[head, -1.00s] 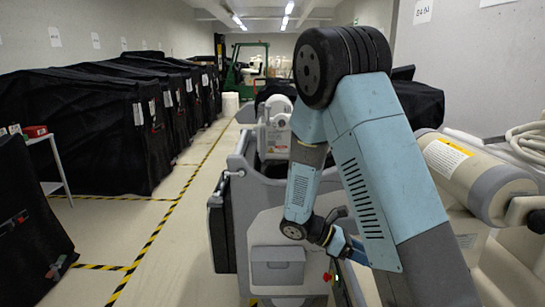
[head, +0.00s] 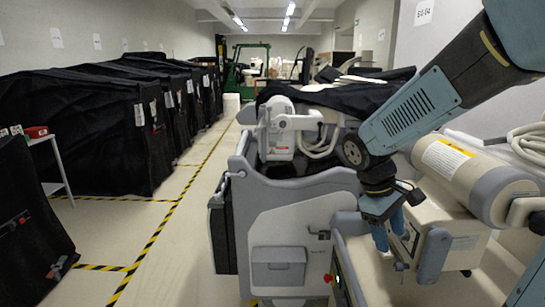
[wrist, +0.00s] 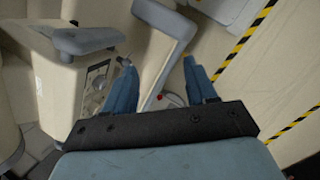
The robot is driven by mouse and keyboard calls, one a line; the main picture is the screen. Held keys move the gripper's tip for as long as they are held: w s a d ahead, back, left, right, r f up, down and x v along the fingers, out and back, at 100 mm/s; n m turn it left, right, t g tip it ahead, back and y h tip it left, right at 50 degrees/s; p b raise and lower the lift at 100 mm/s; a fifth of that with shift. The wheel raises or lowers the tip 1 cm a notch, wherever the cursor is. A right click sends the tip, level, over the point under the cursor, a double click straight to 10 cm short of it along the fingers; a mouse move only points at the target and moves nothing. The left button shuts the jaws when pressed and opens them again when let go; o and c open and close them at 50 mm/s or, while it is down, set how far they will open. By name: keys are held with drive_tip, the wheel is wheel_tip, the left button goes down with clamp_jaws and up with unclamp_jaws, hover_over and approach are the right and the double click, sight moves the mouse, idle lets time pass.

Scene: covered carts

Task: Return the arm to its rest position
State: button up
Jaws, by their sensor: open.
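My arm, blue-grey with dark joints, comes in from the upper right in the head view. My gripper (head: 391,236) points down at its end, in front of the beige machine on the right. In the wrist view my gripper (wrist: 163,85) shows two blue fingers spread apart with nothing between them. Below and between the fingers are a grey handle bar of the cart and a small red button (wrist: 171,98). In the head view I cannot tell whether the fingers touch the machine behind them.
A grey-white cart (head: 290,228) stands in front, left of my gripper. A beige cylinder (head: 470,175) lies at the right. Black covered carts (head: 80,130) line the left wall. The floor aisle with yellow-black tape (head: 170,220) is free. A green forklift (head: 245,70) stands far back.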

drive_tip(key=s+a+r+m+t+y, duration=0.2)
drive_tip(key=s+r+m+t, duration=0.4)
drive_tip(key=r, duration=0.4)
drive_tip(key=shift+s+r+m+t+y, duration=0.3)
drive_tip(key=shift+s+m+t+y, duration=0.15)
drive_tip(key=shift+s+y, duration=0.55)
